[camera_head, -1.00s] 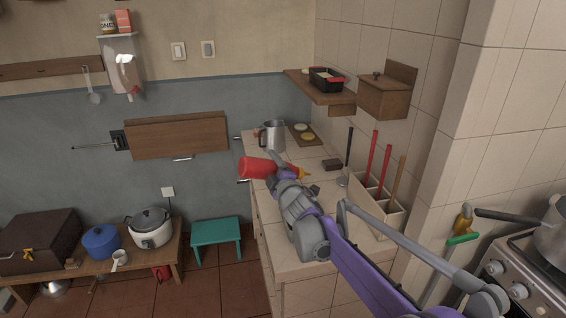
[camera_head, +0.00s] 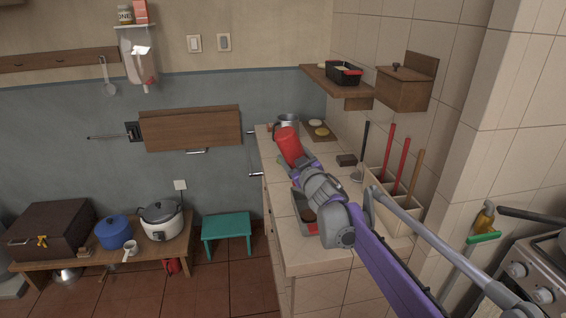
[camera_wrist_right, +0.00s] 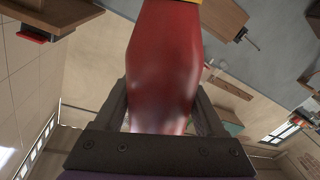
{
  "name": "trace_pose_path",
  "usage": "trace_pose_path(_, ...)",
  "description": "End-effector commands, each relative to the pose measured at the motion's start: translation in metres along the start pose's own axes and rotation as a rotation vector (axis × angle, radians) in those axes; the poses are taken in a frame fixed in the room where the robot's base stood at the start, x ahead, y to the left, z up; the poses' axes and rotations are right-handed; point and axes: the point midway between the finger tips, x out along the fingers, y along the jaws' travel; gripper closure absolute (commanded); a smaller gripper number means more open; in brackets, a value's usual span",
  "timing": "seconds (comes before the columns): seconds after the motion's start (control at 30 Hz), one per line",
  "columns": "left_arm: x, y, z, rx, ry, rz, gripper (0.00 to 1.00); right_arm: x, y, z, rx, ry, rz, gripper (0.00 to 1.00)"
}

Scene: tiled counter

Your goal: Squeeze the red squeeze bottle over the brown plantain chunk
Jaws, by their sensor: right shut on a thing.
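The red squeeze bottle (camera_head: 288,145) is tilted over the far part of the tiled counter. My right gripper (camera_head: 302,166) is shut on it. In the right wrist view the bottle's red body (camera_wrist_right: 165,55) stands between the two fingers (camera_wrist_right: 163,110), with a bit of yellow at its far end at the top edge. In the head view the nozzle is hidden. A shallow tray (camera_head: 297,203) lies on the counter, partly behind my right wrist. A small reddish-brown piece (camera_head: 311,228) shows in it; I cannot tell whether it is the plantain chunk. My left gripper is not in view.
A metal mug (camera_head: 289,120) stands behind the bottle. A board with round yellowish pieces (camera_head: 320,131) lies at the back. A wall shelf (camera_head: 325,80) overhangs the counter's back right.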

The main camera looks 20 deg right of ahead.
Motion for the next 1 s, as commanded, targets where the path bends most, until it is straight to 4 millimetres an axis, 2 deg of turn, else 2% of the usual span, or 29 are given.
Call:
trace_pose_path(0.37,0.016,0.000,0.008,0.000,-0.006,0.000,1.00,0.000,0.049,0.022,0.408,-0.001,0.002,0.52)
trace_pose_path(0.6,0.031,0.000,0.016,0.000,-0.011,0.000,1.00,0.001,0.034,0.049,0.406,0.000,-0.002,0.52)
trace_pose_path(1.0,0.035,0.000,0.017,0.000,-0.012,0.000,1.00,0.000,0.031,0.057,0.406,0.001,-0.001,0.52)
